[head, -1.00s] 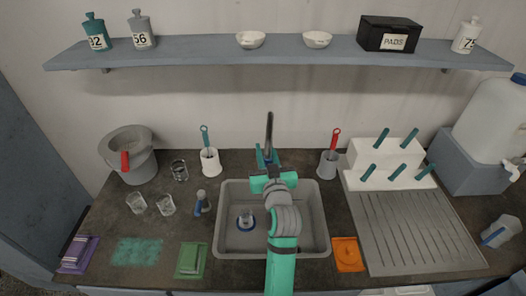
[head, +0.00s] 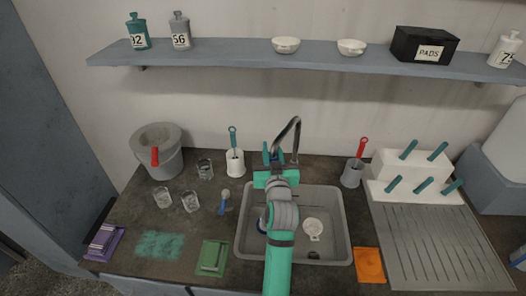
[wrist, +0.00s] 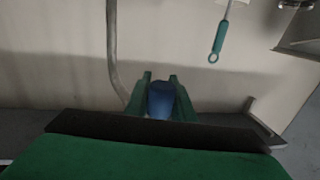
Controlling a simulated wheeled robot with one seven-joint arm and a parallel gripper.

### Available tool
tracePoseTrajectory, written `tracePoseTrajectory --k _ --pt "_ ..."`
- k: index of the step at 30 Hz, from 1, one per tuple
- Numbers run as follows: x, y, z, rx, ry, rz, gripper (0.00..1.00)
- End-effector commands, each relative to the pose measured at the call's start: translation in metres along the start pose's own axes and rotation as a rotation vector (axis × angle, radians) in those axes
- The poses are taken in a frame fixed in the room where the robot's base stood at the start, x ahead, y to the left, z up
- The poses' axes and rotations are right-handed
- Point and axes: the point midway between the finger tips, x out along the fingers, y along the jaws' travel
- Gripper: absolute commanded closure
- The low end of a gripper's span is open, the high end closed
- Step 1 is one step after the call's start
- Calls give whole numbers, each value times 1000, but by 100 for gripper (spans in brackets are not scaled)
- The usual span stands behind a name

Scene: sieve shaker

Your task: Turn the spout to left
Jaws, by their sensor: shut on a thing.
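The grey arched spout (head: 297,127) rises behind the sink (head: 341,205). Its arch bends to the left and comes down at my gripper (head: 273,156). In the head view the teal fingers stand on either side of its lower end. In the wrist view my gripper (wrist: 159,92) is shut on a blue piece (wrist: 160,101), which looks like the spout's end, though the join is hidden. The grey tube of the spout also shows to the left of the fingers in the wrist view (wrist: 112,45).
A white round item (head: 313,227) lies in the sink, and a blue-rimmed item is mostly hidden by my arm. A white brush holder (head: 235,164) stands left of the spout and a grey one (head: 352,175) right. Glasses (head: 190,202) stand on the left counter.

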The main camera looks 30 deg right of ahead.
Motion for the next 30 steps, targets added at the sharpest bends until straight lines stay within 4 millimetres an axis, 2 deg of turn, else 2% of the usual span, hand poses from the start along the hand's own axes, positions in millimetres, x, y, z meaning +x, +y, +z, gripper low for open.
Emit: tracePoseTrajectory --k 1,7,30 --pt "1 10 -1 0 2 17 100" --pt "2 16 -1 -1 3 28 100" --pt "2 18 -2 -2 6 32 100"
